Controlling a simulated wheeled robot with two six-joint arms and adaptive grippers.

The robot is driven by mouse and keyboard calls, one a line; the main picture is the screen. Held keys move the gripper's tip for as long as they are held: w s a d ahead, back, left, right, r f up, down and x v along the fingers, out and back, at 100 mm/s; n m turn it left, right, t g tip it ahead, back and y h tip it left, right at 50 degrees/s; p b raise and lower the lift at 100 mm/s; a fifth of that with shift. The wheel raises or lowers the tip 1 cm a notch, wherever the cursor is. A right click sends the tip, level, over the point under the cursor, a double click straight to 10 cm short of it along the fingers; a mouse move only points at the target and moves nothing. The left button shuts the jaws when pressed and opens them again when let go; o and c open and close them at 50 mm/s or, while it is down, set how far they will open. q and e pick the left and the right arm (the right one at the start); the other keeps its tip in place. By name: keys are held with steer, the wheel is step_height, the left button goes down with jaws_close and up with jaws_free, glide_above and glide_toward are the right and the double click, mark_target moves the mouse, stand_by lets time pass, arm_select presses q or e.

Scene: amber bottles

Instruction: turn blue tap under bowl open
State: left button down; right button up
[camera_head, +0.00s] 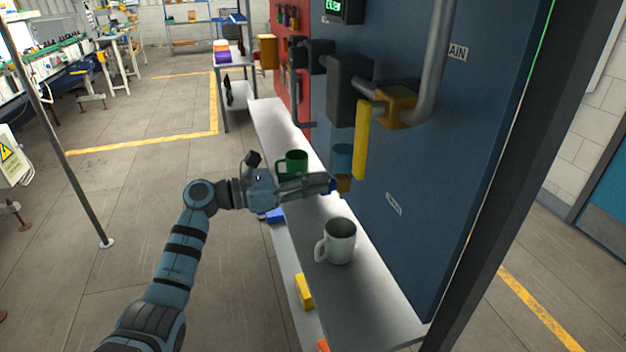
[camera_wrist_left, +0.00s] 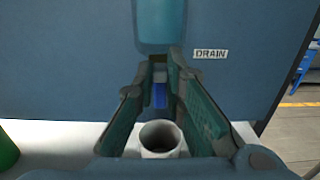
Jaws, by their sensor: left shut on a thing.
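The blue tap's handle (camera_wrist_left: 159,95) shows between my left gripper's fingers in the left wrist view. Only a small blue bit (camera_head: 331,186) shows in the head view, beside its brass body (camera_head: 343,183). The teal bowl (camera_head: 341,156) is on the blue panel just above the tap; its lower part (camera_wrist_left: 160,22) is at the top of the wrist view. My left gripper (camera_head: 328,184) comes in from the left and is shut on the blue handle. The fingers hide much of the handle, so its exact angle is unclear. My right gripper is not in view.
A white mug (camera_head: 340,241) stands on the shelf (camera_head: 375,305) below the tap, and a green mug (camera_head: 292,161) stands behind my gripper. A yellow lever (camera_head: 361,140) hangs from a brass valve (camera_head: 394,106) above right. A "DRAIN" label (camera_wrist_left: 211,54) is beside the tap.

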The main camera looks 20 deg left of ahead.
arm_select(q)
steer(key=shift+n, duration=0.4)
steer(key=shift+w+a+f+n+p, duration=0.25)
steer(key=shift+n+p, duration=0.8)
steer(key=shift+n, duration=1.8)
steer(key=shift+w+a+f+n+p, duration=0.1)
steer(key=shift+w+f+n+p, duration=0.25)
steer(key=shift+n+p, duration=1.65)
steer(key=shift+w+a+f+n+p, duration=0.1)
steer(key=shift+w+a+f+n, duration=0.15)
steer(key=shift+n, duration=3.5)
steer(key=shift+d+f, duration=0.1)
steer(key=c, duration=1.7)
jaws_free()
steer(key=shift+o, duration=0.2)
